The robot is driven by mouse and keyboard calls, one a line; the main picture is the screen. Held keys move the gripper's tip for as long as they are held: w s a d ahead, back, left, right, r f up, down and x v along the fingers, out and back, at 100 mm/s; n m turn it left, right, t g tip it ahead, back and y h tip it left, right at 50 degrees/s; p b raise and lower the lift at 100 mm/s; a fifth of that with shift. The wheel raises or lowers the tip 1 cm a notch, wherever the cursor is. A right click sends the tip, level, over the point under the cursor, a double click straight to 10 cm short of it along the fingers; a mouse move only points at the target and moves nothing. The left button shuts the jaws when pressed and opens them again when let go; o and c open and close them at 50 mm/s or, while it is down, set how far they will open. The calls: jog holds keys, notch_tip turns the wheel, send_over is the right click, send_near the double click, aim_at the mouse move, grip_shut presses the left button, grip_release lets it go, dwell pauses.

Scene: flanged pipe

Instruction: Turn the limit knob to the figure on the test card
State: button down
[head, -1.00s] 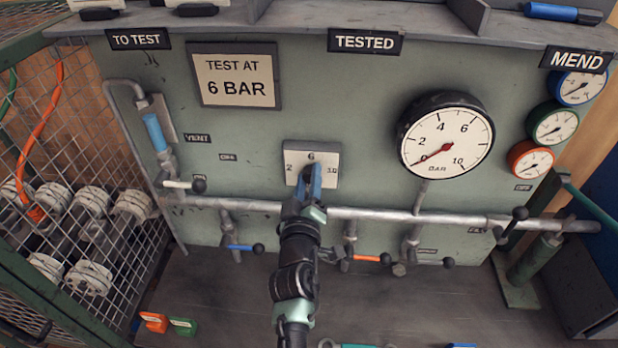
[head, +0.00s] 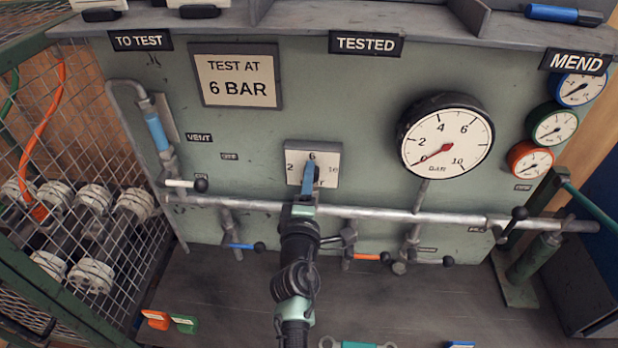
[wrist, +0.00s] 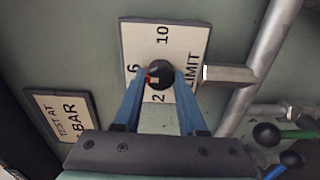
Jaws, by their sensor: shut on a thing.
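The limit plate (head: 292,176) on the green panel carries the figures 2, 6 and 10; it also shows in the wrist view (wrist: 196,42). My gripper (head: 309,172) is in front of it, its blue fingers closed on either side of the round black limit knob (wrist: 160,75). In the wrist view a small red and white mark on the knob faces the 6. In the head view the fingers hide most of the knob. The test card (head: 237,78) reads "TEST AT 6 BAR"; part of it shows in the wrist view (wrist: 62,118).
The big gauge (head: 445,142) right of the plate has its red needle near the low end. A grey pipe (head: 380,214) with several valve levers crosses below the plate. A wire cage (head: 85,150) of flanged pipes stands left.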

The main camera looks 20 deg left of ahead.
dwell(0.3)
jog(key=shift+c, duration=2.4)
grip_release()
jog(key=shift+s, duration=0.1)
jog(key=p+v, duration=0.3)
jog(key=v, duration=0.9)
jog(key=shift+s, duration=0.4)
jog(key=shift+d, duration=0.15)
